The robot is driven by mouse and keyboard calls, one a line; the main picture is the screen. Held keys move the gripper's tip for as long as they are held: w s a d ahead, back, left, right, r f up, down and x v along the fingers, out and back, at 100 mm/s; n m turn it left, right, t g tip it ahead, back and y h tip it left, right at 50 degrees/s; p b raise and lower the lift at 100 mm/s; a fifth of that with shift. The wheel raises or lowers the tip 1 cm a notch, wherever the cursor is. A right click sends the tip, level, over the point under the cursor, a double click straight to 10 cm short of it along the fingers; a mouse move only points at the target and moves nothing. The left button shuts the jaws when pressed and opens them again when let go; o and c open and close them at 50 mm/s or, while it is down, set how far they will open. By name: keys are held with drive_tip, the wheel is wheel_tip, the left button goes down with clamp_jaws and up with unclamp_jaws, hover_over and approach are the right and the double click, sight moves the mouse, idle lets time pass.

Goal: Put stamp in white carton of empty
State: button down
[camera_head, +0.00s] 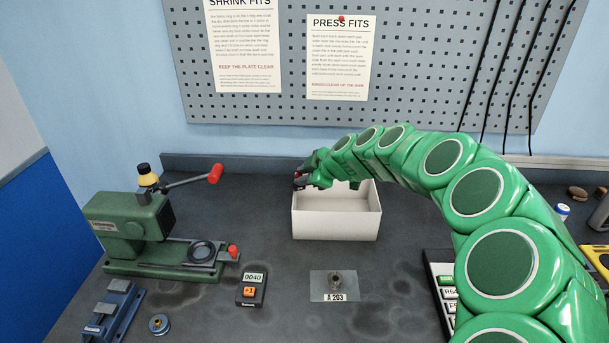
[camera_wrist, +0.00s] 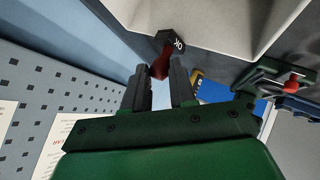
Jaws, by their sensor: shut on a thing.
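The stamp (camera_wrist: 174,42) has a red handle and a dark head with white lettering that looks like "OK". My gripper (camera_wrist: 160,76) is shut on its red handle. In the head view the stamp (camera_head: 299,181) is a small dark-red shape at my gripper (camera_head: 307,177), by the back left corner of the white carton. The white carton (camera_head: 335,224) stands open-topped on the bench; the part of its inside that shows is bare. My arm hides some of its back rim. In the wrist view the carton's pale wall (camera_wrist: 225,22) is beside the stamp.
A green press (camera_head: 130,225) with a red-knobbed lever (camera_head: 214,174) stands left. In front are a counter (camera_head: 252,290), a metal plate (camera_head: 320,287) marked A 203 with a small ring part, and a blue block (camera_head: 112,312). A labelled rack (camera_head: 445,295) is partly behind my arm.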

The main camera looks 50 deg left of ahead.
drive_tip(key=shift+f, duration=0.15)
drive_tip(key=c, duration=0.9)
unclamp_jaws()
drive_tip(key=v, duration=1.2)
drive_tip(key=shift+r, duration=0.25)
